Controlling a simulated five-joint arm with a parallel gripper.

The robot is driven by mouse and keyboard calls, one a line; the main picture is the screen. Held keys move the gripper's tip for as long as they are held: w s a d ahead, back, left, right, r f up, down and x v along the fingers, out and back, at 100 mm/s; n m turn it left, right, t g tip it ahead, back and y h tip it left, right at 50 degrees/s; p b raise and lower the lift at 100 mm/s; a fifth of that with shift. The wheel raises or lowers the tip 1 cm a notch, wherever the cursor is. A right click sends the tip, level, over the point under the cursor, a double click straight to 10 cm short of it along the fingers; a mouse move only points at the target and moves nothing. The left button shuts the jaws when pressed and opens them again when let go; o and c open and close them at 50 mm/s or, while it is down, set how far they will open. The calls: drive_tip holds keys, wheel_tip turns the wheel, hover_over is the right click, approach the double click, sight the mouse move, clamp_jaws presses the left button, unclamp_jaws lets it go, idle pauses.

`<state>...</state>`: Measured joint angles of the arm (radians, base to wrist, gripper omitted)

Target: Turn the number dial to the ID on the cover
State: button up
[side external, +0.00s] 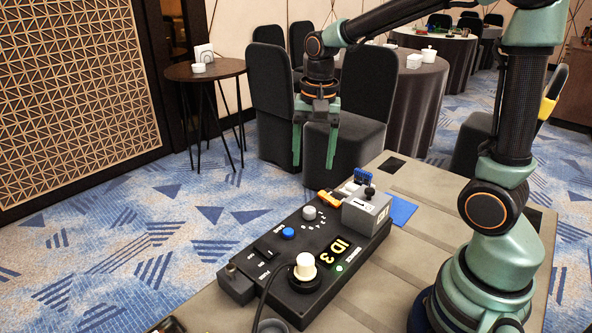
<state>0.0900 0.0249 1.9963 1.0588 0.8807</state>
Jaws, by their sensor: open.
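The black control box (325,286) lies on the table below and in front of my gripper. Its top shows the yellow label "ID 3" (336,252). A small grey dial (309,213) with small white marks beside it sits near the box's far left edge; its setting is too small to read. A cream knob (305,266) stands nearer the front, and I cannot tell from its look whether it turns.
A blue button (288,233) and a black switch (265,250) sit on the box. A grey block (367,212) with a black knob stands at its far right end, beside a blue pad (400,210). A dark cable runs at the front. Bare table (450,205) lies to the right.

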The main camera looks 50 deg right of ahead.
sight(310, 209)
drive_tip(key=shift+m+g, duration=0.4)
drive_tip(key=shift+m, duration=0.4)
drive_tip(key=f, duration=0.9)
drive_tip(key=w+f, duration=0.1)
drive_tip(key=f, duration=0.3)
drive_tip(key=shift+d+f, duration=0.3)
drive_tip(key=shift+f, duration=0.05)
clamp_jaws()
